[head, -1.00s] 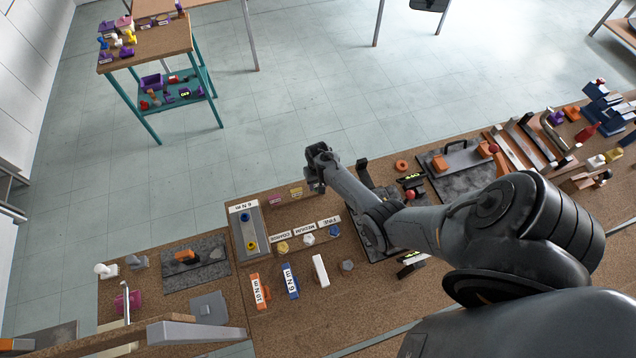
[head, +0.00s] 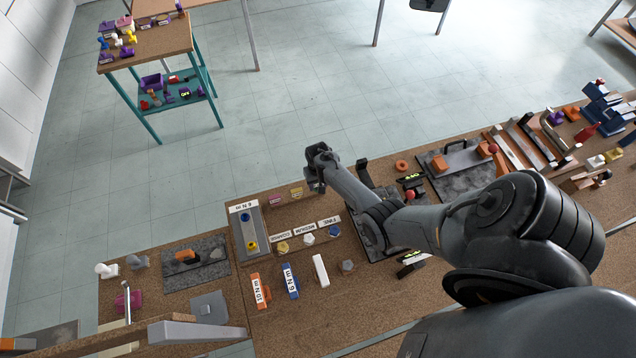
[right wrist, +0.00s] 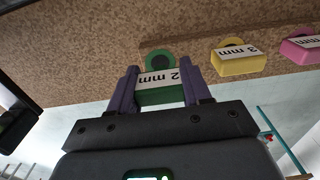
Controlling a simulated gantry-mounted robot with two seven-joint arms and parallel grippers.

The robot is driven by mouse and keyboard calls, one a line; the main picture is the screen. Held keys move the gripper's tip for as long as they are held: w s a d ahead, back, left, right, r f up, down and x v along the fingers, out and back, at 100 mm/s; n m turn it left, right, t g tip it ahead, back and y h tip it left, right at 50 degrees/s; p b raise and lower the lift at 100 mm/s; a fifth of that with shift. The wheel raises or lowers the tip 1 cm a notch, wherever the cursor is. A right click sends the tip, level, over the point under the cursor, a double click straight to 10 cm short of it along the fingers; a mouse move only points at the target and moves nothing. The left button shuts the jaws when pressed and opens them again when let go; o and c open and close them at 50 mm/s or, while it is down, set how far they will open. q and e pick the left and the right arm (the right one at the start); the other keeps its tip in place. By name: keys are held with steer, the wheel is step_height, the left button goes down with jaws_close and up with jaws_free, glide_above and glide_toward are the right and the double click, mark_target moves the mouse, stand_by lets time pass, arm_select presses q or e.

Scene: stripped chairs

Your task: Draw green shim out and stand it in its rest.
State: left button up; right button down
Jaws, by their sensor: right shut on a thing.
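The green shim (right wrist: 160,92), labelled 2 mm, sits between the two purple fingers of my right gripper (right wrist: 160,85) in the right wrist view. The fingers are shut on its sides. A green ring with a dark round centre (right wrist: 160,61) shows just beyond the label, against the brown board. I cannot tell whether the shim is still seated there. In the head view my right gripper (head: 317,186) is at the bench's far edge and hides the green shim. I cannot make out its rest. My left gripper is not in view.
A yellow 3 mm shim (right wrist: 237,62) and a pink shim (right wrist: 300,48) stand beside the green one. Labelled coloured knobs (head: 308,238) and a grey 6 N m plate (head: 246,228) lie nearby on the bench. Open floor lies beyond the edge.

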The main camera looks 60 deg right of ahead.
steer(key=shift+f+b, duration=0.35)
steer(key=shift+f, duration=0.15)
stand_by(0.4)
steer(key=shift+f, duration=0.25)
steer(key=shift+r, duration=0.1)
steer(key=shift+r, duration=0.15)
steer(key=shift+r+p, duration=0.5)
steer(key=shift+p, duration=0.15)
steer(key=shift+r, duration=0.15)
steer(key=shift+p, duration=0.3)
